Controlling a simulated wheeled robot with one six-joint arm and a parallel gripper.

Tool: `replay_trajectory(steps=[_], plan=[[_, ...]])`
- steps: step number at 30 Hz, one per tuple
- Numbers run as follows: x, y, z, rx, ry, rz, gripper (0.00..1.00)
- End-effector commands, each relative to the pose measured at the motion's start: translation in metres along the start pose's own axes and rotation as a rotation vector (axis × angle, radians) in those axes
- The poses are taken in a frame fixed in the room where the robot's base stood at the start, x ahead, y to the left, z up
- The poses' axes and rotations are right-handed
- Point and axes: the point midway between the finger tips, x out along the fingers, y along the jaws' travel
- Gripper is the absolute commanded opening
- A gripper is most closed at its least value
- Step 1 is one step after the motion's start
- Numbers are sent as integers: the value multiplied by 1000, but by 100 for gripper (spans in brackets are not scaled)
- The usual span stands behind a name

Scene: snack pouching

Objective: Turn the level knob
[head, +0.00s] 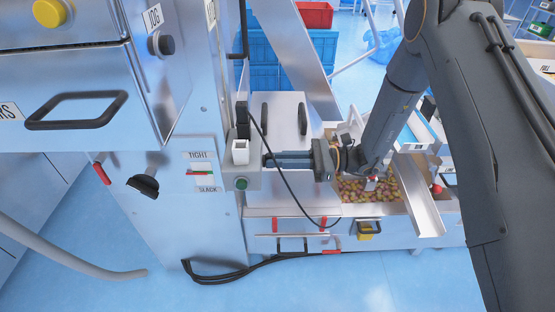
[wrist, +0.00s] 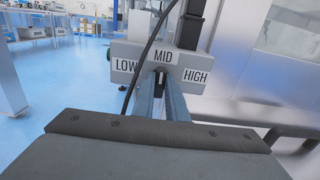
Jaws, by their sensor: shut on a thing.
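The level knob (wrist: 160,70) is a small dark piece on the front of a grey box labelled LOW, MID and HIGH in the wrist view. Its dark end shows just under the MID label, between my fingertips. My gripper (wrist: 161,80) is shut on the knob, with both fingers reaching straight at the box. In the head view my gripper (head: 266,160) comes in from the right to the side of the box (head: 245,182). There the knob is hidden by the fingers and the box edge.
A black cable (head: 280,168) hangs close beside my fingers. A TIGHT/SLACK gauge (head: 200,173) and a black knob (head: 145,184) are on the panel to the left. A bin of snacks (head: 372,192) lies below my wrist. Open blue floor (head: 100,235) is at lower left.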

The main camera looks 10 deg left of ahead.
Motion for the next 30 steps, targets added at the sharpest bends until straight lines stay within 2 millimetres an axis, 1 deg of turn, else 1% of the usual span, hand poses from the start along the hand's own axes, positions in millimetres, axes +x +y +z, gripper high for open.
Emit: replay_trajectory(steps=[14,15,18,26,30], plan=[[0,1,-1,15,2,1,0],[0,1,-1,15,1,1,18],[0,1,-1,14,1,1,31],[0,0,0,12,1,1,31],[-9,0,-1,12,1,0,31]])
